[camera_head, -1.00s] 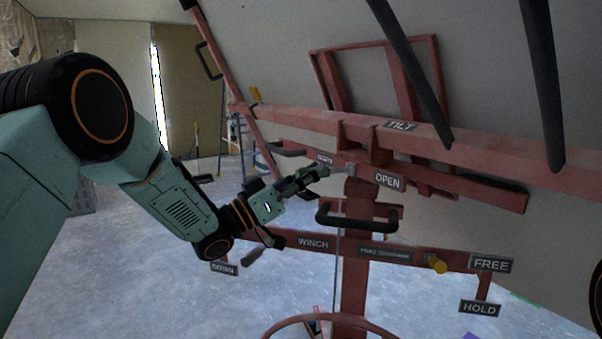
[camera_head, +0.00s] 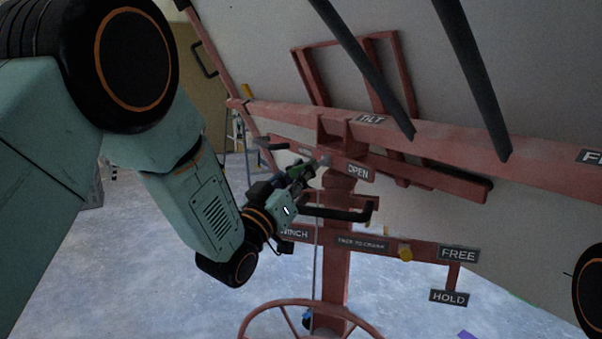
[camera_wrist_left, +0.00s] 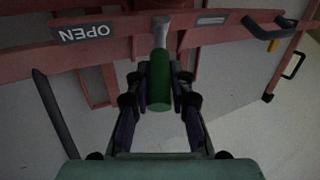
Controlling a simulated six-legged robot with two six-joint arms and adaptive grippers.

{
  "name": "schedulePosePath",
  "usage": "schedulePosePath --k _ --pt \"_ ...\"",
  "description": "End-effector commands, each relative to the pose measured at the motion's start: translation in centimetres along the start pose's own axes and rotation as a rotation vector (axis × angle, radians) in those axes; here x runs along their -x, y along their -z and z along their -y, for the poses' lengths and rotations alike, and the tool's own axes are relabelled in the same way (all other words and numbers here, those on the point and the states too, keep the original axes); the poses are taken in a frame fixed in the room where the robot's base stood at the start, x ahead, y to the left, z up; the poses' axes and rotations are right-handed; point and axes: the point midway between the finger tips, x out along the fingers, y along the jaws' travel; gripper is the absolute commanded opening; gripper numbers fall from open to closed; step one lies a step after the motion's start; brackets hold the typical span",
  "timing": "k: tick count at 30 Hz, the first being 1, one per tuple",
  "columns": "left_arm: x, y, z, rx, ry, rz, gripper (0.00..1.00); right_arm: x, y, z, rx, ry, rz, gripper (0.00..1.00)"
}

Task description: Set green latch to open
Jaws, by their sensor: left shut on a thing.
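The green latch (camera_wrist_left: 158,82) is a green cylindrical grip on a grey metal lever, seen in the left wrist view between the fingers of my left gripper (camera_wrist_left: 160,88). My left gripper also shows in the head view (camera_head: 300,177), shut on the latch in front of the red frame's post. An OPEN sign (camera_head: 358,172) is just right of the lever's pivot, and it shows upside down in the wrist view (camera_wrist_left: 84,33). In the head view the fingers hide much of the green grip. My right gripper is not in view.
A black handle (camera_head: 338,213) sticks out just below the gripper. A large pale panel (camera_head: 260,50) leans above. A red wheel (camera_head: 308,303) is at the bottom.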

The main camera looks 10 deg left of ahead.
Motion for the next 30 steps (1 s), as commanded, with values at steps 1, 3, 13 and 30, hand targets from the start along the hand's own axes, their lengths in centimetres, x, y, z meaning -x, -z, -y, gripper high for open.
schedulePosePath --k 1,3,13,30 --pt "-0.09 0.17 -0.20 -0.008 0.007 -0.007 0.00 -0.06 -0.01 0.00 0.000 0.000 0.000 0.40" --pt "-0.08 0.21 -0.11 -0.015 0.025 -0.011 0.00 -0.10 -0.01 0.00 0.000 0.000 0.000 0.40" --pt "-0.12 0.27 0.09 -0.029 0.063 -0.020 0.00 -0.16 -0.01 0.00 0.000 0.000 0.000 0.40" --pt "-0.14 0.14 -0.06 -0.029 0.065 -0.019 0.43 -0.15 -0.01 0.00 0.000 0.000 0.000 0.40"
